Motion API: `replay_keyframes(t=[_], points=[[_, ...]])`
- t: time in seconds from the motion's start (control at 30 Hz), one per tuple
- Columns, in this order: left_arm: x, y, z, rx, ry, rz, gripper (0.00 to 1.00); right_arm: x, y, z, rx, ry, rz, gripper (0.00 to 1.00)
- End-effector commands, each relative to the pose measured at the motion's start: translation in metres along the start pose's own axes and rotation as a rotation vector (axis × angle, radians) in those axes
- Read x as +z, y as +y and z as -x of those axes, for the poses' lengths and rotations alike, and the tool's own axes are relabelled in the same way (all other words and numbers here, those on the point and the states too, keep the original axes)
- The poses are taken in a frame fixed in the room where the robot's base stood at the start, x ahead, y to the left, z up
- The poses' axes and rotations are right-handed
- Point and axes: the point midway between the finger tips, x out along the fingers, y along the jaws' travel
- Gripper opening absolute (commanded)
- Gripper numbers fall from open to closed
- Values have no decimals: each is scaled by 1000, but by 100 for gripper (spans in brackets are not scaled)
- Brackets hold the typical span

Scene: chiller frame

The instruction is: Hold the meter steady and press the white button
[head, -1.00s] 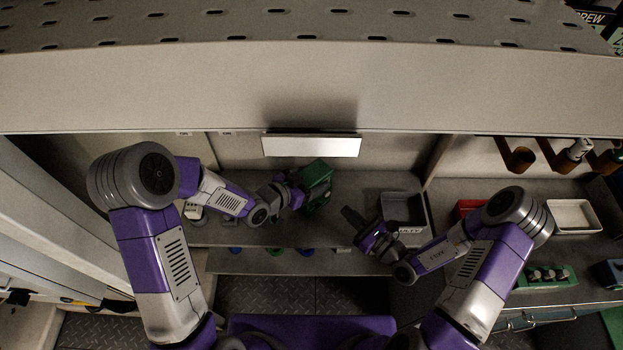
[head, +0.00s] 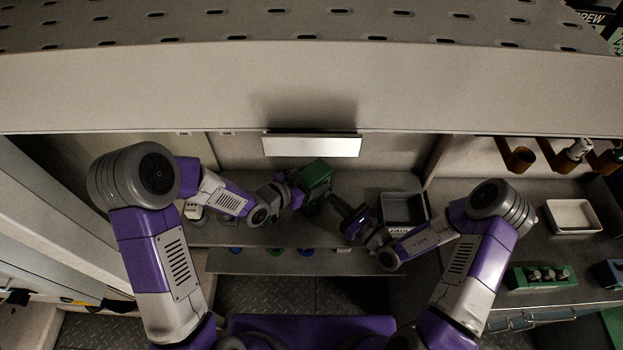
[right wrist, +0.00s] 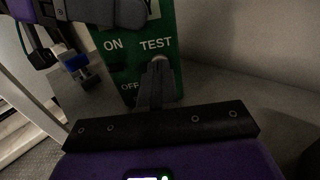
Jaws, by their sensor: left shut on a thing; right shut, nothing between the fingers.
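The meter is a green box (head: 317,173) on the bench below the light panel. Its face in the right wrist view (right wrist: 120,70) reads ON, OFF and TEST. My left gripper (head: 298,190) is shut on the meter, and its dark fingers also cross the meter's top in the right wrist view (right wrist: 105,10). My right gripper (head: 335,202) is shut and empty, its tips at the face just under the word TEST (right wrist: 156,68). A small pale round part, likely the white button, shows at the tips, mostly hidden. I cannot tell whether they touch.
A grey bin (head: 386,210) stands right of the meter, close to my right wrist. A white tray (head: 573,229) and a green block with knobs (head: 520,280) lie farther right. A pale light panel (head: 312,146) hangs above. The bench runs clear left of the bin's front.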

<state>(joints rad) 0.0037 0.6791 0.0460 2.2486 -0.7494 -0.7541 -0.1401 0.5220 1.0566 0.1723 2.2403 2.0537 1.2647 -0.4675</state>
Motion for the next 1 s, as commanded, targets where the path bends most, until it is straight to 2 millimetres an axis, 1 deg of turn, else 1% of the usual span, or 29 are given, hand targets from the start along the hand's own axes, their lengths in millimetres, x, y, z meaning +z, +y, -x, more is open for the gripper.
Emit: replay_keyframes(t=[1.0], points=[[0,0,0,-1,1,-1,21,0,0,-8,1,0,0,0]])
